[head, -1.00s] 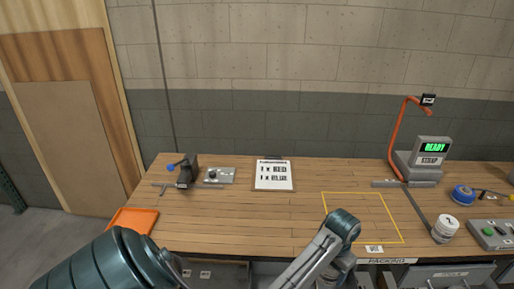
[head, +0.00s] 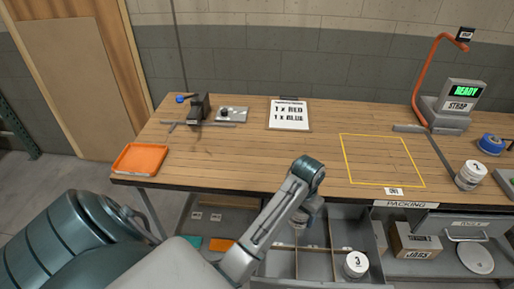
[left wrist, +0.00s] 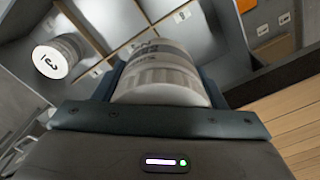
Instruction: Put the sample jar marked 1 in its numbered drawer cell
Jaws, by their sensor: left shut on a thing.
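My left gripper (head: 308,206) is shut on a white sample jar, above the open grey drawer (head: 282,264) below the bench edge. In the left wrist view the held jar (left wrist: 160,78) fills the space between the fingers; its number is not readable. The drawer has thin dividers and small number tags. Another white jar (head: 355,264), marked 3, stands in a right-hand cell; it also shows in the left wrist view (left wrist: 57,58). My right gripper is not in view.
A white jar (head: 470,175) stands at the bench's right, near a blue tape roll (head: 491,144). The yellow-outlined area (head: 383,160) is empty.

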